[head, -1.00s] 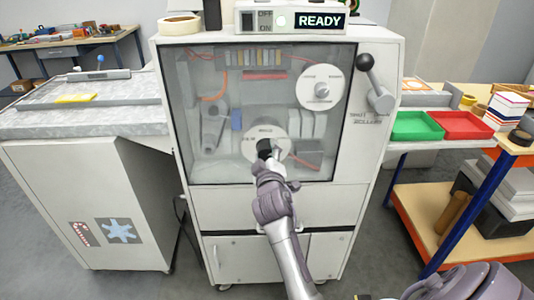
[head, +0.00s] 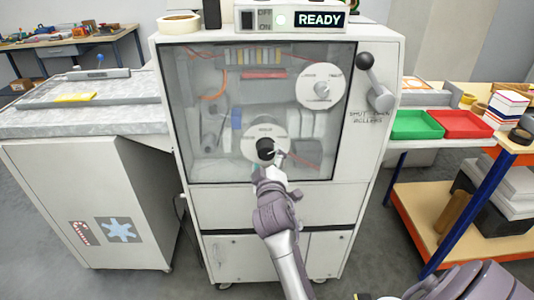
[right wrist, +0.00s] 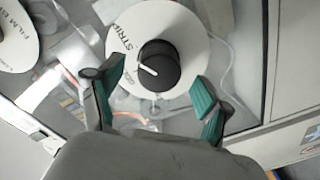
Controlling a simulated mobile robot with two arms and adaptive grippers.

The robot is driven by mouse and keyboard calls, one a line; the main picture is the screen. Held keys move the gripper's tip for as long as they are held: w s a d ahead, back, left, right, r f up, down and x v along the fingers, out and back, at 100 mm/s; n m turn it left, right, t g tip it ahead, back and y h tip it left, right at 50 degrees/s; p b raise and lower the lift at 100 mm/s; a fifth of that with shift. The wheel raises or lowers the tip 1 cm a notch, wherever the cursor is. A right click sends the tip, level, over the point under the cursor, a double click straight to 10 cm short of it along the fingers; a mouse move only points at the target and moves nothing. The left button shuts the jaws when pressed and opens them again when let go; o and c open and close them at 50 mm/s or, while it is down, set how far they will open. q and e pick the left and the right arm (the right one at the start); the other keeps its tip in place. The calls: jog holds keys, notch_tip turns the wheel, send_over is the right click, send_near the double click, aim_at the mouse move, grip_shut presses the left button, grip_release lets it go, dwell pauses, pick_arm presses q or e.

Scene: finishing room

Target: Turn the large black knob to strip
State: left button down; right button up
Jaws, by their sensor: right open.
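The large black knob (head: 265,146) sits on a round white dial (head: 249,139) behind the cabinet's front frame. In the right wrist view the knob (right wrist: 163,66) stands out from the dial, and its white pointer line (right wrist: 148,70) points left. The word STRIP is at the dial's upper left, above the line's direction; a second label lower left is partly hidden. My right gripper (head: 273,166) is in front of the dial, just below the knob. In the wrist view its open green-padded fingers (right wrist: 158,84) are apart, either side of the knob's lower part; contact is not clear. My left gripper is not in view.
A second white dial (head: 320,86) is at the upper right of the panel. A ball-ended lever (head: 373,75) is on the cabinet's right side. A READY display (head: 320,20) is on top. Green (head: 416,126) and red trays (head: 460,124) lie on the right table.

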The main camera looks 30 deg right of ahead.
jog(key=shift+v, duration=1.95)
